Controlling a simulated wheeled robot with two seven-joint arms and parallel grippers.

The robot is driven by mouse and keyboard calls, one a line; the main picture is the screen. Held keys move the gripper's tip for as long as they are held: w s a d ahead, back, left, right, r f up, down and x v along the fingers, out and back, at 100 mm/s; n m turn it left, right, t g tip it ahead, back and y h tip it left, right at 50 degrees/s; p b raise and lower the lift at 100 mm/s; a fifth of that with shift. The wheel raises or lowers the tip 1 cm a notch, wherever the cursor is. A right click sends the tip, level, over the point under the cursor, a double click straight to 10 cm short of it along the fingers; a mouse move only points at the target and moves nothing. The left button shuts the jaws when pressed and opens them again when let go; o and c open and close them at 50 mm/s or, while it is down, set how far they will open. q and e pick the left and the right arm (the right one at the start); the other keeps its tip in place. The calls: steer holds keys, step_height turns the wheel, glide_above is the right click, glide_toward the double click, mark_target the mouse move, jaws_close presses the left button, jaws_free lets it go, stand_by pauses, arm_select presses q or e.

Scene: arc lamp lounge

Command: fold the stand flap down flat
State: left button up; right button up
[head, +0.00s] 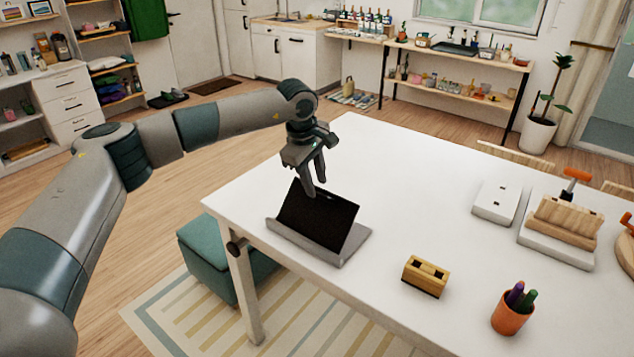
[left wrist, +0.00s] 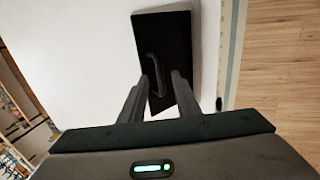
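The stand (head: 357,245) has a grey base lying on the white table near its left edge. Its black flap (head: 318,220) is raised and leans at a slant above the base. My left gripper (head: 315,188) is at the flap's upper edge, fingers pointing down and apart. In the left wrist view the black flap (left wrist: 168,35) lies beyond and partly between the two separated fingers (left wrist: 161,82). A dark curved strip shows on the flap there. I cannot tell whether a finger touches the flap. My right gripper is in neither view.
On the white table (head: 400,180), a slotted wooden block (head: 425,276) and an orange cup with pens (head: 512,313) stand right of the stand. A white box (head: 496,202) and a wooden rack (head: 562,222) are farther right. A teal ottoman (head: 205,262) is below the left edge.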

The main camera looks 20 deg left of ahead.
arm_select(q)
steer(key=shift+p+x, duration=0.3)
steer(key=shift+x, duration=1.1)
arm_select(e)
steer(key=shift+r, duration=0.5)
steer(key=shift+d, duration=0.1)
arm_select(q)
jaws_close()
steer(key=shift+w, duration=0.1)
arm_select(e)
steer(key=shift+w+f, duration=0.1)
